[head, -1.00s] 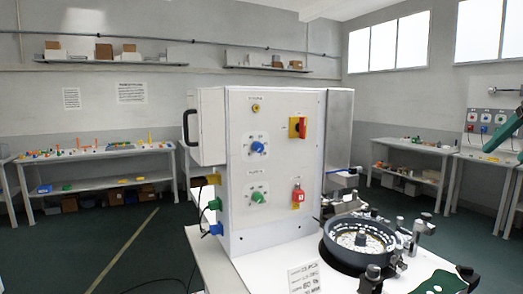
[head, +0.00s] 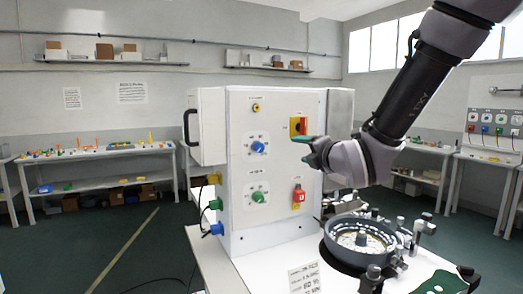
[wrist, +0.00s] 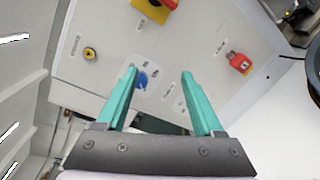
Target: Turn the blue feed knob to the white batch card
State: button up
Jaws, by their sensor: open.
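The blue knob (head: 257,147) is on the upper dial of the white control panel (head: 275,190), with scale marks around it. In the wrist view the blue knob (wrist: 142,80) shows beyond my fingers, close to the left fingertip. The white batch card (head: 304,278) lies on the table in front of the panel; its print is too small to read. My gripper (head: 304,150) has green fingers, is open and empty, and is in front of the panel's right side, to the right of the blue knob. It also shows in the wrist view (wrist: 159,72).
A green knob (head: 259,197) is below the blue one. A red-yellow switch (head: 298,126), a red lockout (head: 298,196) and a small yellow button (head: 256,107) are also on the panel. A round bowl feeder (head: 360,240) stands at the right on the table.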

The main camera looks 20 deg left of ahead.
aim_at(260, 148)
jog(key=s+a+f+n+y, duration=0.1)
jog(key=s+a+n+y, duration=0.1)
jog(key=s+a+n, duration=0.25)
jog(key=shift+g, duration=0.3)
jog(key=x, duration=1.1)
jog(key=shift+a+f, duration=0.2)
jog(key=shift+a, duration=0.05)
jog(key=shift+c, duration=0.3)
jog(key=shift+s, duration=0.1)
grip_shut()
